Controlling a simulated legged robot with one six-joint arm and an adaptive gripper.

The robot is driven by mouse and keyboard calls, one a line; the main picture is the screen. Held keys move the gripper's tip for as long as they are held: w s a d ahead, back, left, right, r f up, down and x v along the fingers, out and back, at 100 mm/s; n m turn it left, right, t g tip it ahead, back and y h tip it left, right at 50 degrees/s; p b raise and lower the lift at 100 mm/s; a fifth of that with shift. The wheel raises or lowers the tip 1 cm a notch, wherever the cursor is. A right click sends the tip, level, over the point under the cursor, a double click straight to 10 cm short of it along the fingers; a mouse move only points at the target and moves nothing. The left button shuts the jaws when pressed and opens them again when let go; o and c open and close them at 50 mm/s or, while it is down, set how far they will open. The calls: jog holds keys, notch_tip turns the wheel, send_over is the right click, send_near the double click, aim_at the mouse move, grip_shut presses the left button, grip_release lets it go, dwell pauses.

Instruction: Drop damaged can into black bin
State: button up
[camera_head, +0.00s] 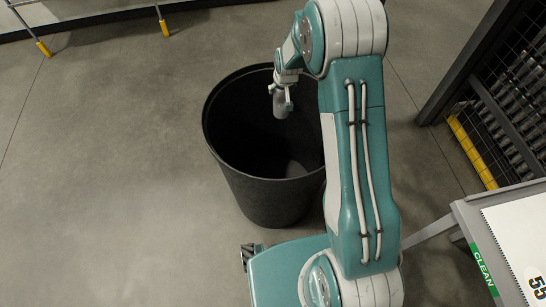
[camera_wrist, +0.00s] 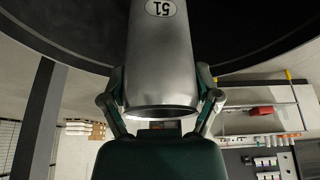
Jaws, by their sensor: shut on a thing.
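My gripper (camera_head: 281,88) is shut on a silver can (camera_head: 282,104). In the head view the can hangs below the fingers, over the mouth of the black bin (camera_head: 228,172). The bin stands upright on the floor, and its visible inside looks empty apart from a lighter patch at the bottom. In the wrist view the can (camera_wrist: 162,55) sits between the two fingers of my gripper (camera_wrist: 161,100) and bears a label with the number 51. The dark bin wall (camera_wrist: 60,25) curves behind it. I cannot make out damage on the can.
A table with a green "CLEAN" strip (camera_head: 484,270) and a sheet marked 55 stands at the lower right. A dark mesh rack (camera_head: 500,100) with a yellow base is at the right. Metal legs with yellow feet (camera_head: 44,48) are at the upper left. The floor left of the bin is clear.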

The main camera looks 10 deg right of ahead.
jog(key=o, duration=0.5)
jog(key=shift+o, duration=0.2)
jog(key=v, duration=1.1)
jog(key=shift+r, duration=0.4)
jog(key=shift+s, duration=0.15)
